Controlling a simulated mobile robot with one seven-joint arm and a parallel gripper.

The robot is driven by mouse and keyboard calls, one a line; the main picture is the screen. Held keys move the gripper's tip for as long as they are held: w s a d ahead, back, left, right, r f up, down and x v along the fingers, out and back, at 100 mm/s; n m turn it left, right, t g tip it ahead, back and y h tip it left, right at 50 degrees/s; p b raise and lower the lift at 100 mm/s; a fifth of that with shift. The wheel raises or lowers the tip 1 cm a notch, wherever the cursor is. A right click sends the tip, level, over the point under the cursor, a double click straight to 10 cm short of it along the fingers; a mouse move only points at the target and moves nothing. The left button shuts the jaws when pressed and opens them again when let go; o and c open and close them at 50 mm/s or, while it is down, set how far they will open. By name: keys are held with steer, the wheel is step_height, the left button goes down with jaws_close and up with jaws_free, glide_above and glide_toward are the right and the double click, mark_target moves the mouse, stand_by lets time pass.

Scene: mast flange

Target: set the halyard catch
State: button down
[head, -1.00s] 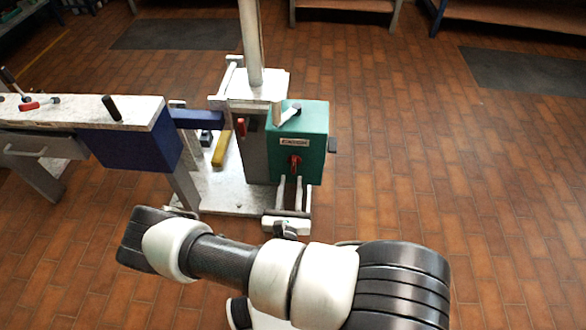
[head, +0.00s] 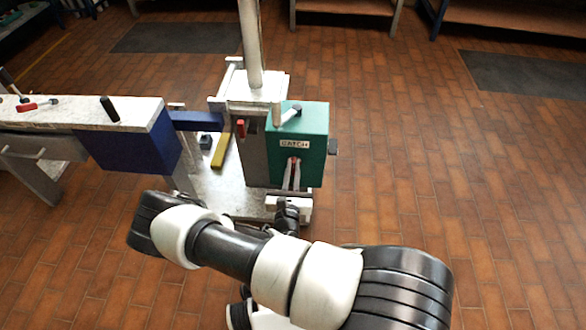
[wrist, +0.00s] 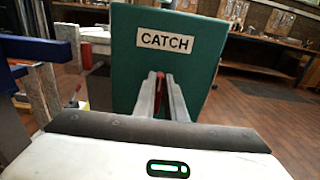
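The catch is a red lever (head: 294,161) on the front of a green box (head: 313,150) labelled CATCH, beside the mast (head: 251,45). In the wrist view the red lever (wrist: 160,88) shows between my two fingers, partly hidden by them. My gripper (head: 292,166) points at the box front; its fingers sit close together on either side of the lever and look shut on it. The wrist view shows the fingertips (wrist: 160,76) just below the label.
A red handle (head: 241,128) is on the mast post. A bench (head: 90,112) stands left. The floor to the right is clear.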

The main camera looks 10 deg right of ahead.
stand_by(0.3)
steer(key=n, duration=0.2)
steer(key=a+n+p, duration=0.1)
steer(key=n, duration=0.1)
steer(key=shift+w+n+p, duration=0.15)
steer(key=shift+n+p, duration=0.15)
steer(key=shift+n, duration=0.1)
steer(key=n, duration=0.3)
steer(key=a+f+n, duration=0.1)
steer(key=n, duration=0.1)
steer(key=shift+w, duration=0.15)
steer(key=n, duration=0.3)
steer(key=f+n, duration=0.1)
steer(key=shift+w+a+n+b, duration=0.1)
steer(key=shift+a+n+b, duration=0.15)
steer(key=shift+n+b, duration=0.15)
steer(key=shift+f+n, duration=0.2)
steer(key=shift+n, duration=0.6)
steer(key=shift+f+n, duration=0.2)
steer(key=shift+n, duration=0.6)
steer(key=shift+b, duration=0.3)
steer(key=c, duration=1.8)
jaws_free()
